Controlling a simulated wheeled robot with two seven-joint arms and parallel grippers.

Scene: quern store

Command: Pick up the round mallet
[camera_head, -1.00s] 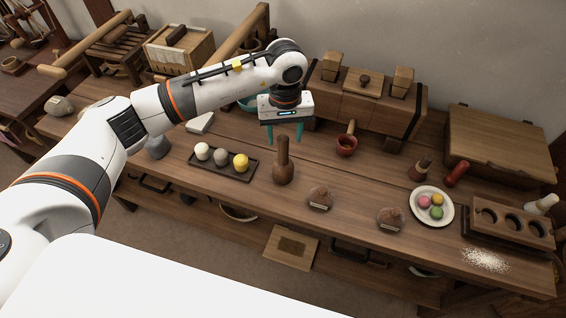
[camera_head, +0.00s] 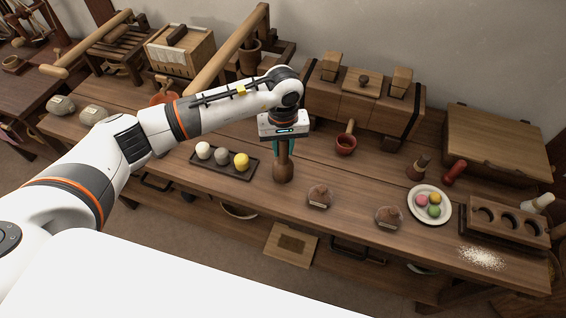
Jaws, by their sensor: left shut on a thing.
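The round mallet (camera_head: 283,170) is dark brown wood and stands upright on the table, its round head down and its handle up. My left gripper (camera_head: 283,147) is above it, pointing down, with its teal fingers shut on the upper handle. The top of the handle is hidden by the gripper. My right gripper does not show.
A dark tray (camera_head: 213,172) with white, grey and yellow balls lies just left of the mallet. Two brown lumps (camera_head: 319,196) with labels and a plate (camera_head: 447,204) of coloured balls lie further right.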

